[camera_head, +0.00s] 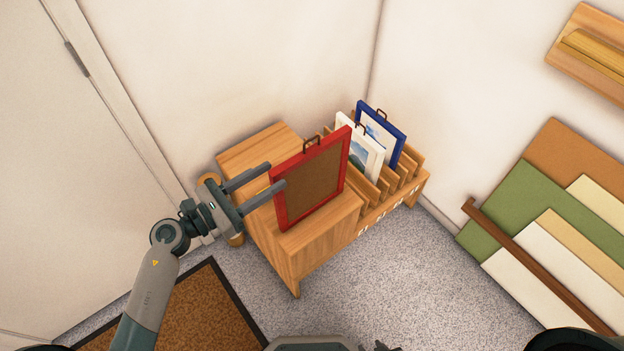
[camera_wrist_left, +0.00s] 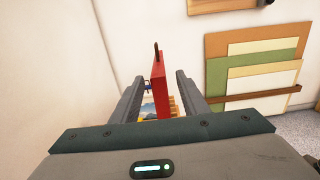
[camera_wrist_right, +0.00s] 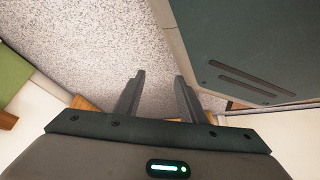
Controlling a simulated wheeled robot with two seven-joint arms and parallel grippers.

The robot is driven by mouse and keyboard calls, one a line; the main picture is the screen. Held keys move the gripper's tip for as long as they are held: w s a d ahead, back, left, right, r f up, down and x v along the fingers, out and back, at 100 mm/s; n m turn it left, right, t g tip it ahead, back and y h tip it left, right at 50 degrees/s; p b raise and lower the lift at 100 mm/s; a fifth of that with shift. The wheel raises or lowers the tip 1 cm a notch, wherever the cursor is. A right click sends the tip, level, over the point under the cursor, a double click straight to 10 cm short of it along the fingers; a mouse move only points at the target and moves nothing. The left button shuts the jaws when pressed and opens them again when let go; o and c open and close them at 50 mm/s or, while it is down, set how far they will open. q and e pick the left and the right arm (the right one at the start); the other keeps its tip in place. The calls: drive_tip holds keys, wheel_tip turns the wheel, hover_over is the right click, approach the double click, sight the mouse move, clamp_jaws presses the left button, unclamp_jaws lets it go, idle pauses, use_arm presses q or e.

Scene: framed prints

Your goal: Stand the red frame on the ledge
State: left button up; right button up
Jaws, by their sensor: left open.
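The red frame (camera_head: 279,203) stands upright on the wooden cabinet, its brown back facing the head camera and a hanger loop on top. My left gripper (camera_head: 277,174) is open, with its fingers either side of the frame's left edge. In the left wrist view the frame's red edge (camera_wrist_left: 158,85) stands between the open fingers (camera_wrist_left: 160,78); contact cannot be told. A wooden ledge (camera_head: 592,52) is on the wall at the upper right. My right gripper (camera_wrist_right: 158,75) is open and empty over the floor in the right wrist view.
The slotted rack (camera_head: 412,181) beside the red frame holds a white frame (camera_head: 342,122) and a blue frame (camera_head: 402,137). Coloured panels (camera_head: 520,195) lean on the right wall behind a brown rail (camera_head: 530,262). Grey floor between is clear. A brown mat (camera_head: 190,310) lies lower left.

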sight(303, 154)
use_arm(q)
drive_tip(key=p+x, duration=0.1)
drive_tip(key=x, duration=0.4)
drive_tip(key=shift+w+d, duration=0.15)
drive_tip(key=shift+d, duration=0.05)
use_arm(e)
drive_tip(key=s+d+f+g, duration=0.1)
drive_tip(key=s+d, duration=0.1)
drive_tip(key=s, duration=0.4)
drive_tip(key=shift+d+f+g+h, duration=0.15)
drive_tip(key=shift+d+g+h, duration=0.15)
drive_tip(key=shift+g, duration=0.1)
use_arm(q)
drive_tip(key=shift+p, duration=0.3)
use_arm(e)
drive_tip(key=shift+s, duration=0.1)
